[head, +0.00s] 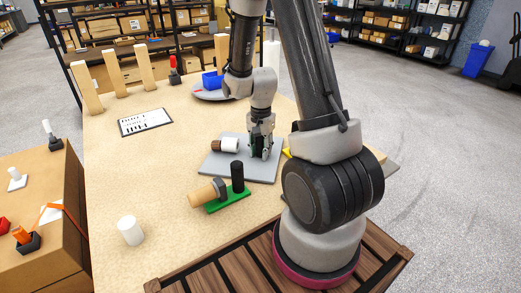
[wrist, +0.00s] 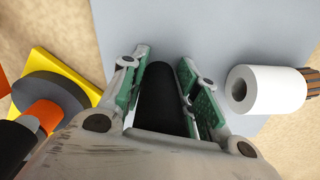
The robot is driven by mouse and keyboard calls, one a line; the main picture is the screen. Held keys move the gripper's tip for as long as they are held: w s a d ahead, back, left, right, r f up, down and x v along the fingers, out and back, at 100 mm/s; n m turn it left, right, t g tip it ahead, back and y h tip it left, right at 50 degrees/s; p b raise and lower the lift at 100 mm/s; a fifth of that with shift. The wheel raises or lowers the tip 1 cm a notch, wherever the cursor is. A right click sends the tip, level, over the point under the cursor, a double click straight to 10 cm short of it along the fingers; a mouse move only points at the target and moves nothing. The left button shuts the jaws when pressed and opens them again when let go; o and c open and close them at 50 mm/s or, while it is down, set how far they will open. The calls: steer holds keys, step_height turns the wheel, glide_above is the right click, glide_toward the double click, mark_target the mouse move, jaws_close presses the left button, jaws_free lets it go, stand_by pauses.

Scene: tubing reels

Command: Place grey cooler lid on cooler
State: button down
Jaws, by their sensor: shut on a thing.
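No grey cooler lid or cooler can be made out in either view. My gripper (head: 261,154) is low over a flat grey board (head: 215,169) on the table. In the wrist view my gripper (wrist: 163,68) has its green-padded fingers on either side of a black cylinder (wrist: 159,92) and is shut on it. The cylinder's lower end is hidden, so I cannot tell whether it touches the board. A white roll with a brown end (head: 228,145) lies on the board, left of the gripper; it also shows at right in the wrist view (wrist: 268,90).
A green base (head: 226,205) with a black post (head: 237,176) and a wood-and-grey piece (head: 205,194) stand in front. A white cylinder (head: 130,230) is at front left. A blue bin (head: 212,80) sits behind. A yellow plate (wrist: 45,66) flanks the gripper.

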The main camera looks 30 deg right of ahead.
steer(key=c, duration=1.1)
jaws_free()
